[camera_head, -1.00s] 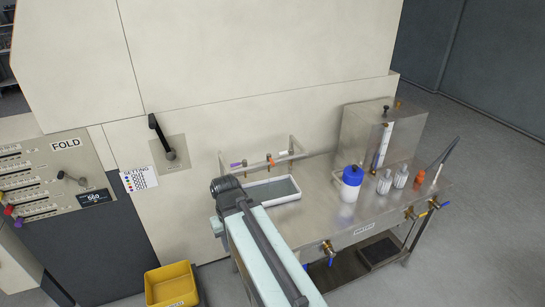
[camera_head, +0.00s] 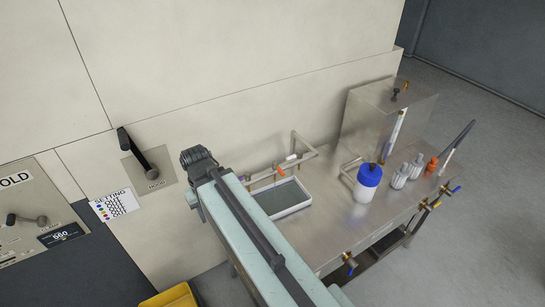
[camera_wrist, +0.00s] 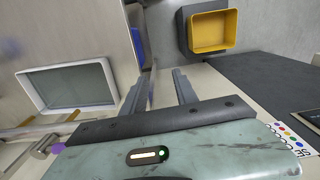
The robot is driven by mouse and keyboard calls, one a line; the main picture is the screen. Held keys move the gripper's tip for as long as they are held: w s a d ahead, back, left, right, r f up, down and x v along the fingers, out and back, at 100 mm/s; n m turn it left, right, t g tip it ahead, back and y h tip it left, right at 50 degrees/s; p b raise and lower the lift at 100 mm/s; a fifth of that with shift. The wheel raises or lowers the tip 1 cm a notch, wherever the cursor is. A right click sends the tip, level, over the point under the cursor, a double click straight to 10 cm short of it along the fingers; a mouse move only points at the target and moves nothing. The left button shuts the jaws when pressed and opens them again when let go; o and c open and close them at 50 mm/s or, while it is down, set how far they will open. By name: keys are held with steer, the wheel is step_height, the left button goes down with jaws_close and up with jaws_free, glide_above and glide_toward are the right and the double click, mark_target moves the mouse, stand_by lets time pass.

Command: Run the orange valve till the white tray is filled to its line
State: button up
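The white tray (camera_head: 290,211) sits on the steel bench, right of my arm in the head view. It has a grey interior; I cannot make out a fill line or level. It also shows at the left of the wrist view (camera_wrist: 112,92). The orange valve (camera_head: 279,171) stands on a pipe behind the tray; whether it runs is too small to tell. My gripper (camera_wrist: 160,76) has its two fingers apart with nothing between them. It is beside the tray, apart from it and the valve. In the head view its fingers are hidden behind my arm.
A purple knob (camera_wrist: 58,148) is near the tray. A blue-capped bottle (camera_head: 368,184) and several small containers stand right of it. A wall lever (camera_head: 140,155) is left of my arm. More valves line the bench front.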

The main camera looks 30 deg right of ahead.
steer(key=shift+r, duration=0.15)
step_height(320, 180, up, 15)
steer(key=m+y+p, duration=0.1)
steer(key=y+p, duration=0.1)
steer(key=p, duration=1.3)
glide_above(280, 170)
steer(key=d, duration=0.3)
steer(key=f+b, duration=0.2)
steer(key=a+f+b, duration=0.1)
steer(key=f+b, duration=0.2)
steer(key=a+f+b, duration=0.1)
steer(key=f+b, duration=0.1)
steer(key=b, duration=0.1)
steer(key=shift+a+f, duration=0.15)
steer(key=shift+f, duration=0.15)
steer(key=shift+r, duration=0.1)
jaws_close()
steer(key=shift+a, duration=0.1)
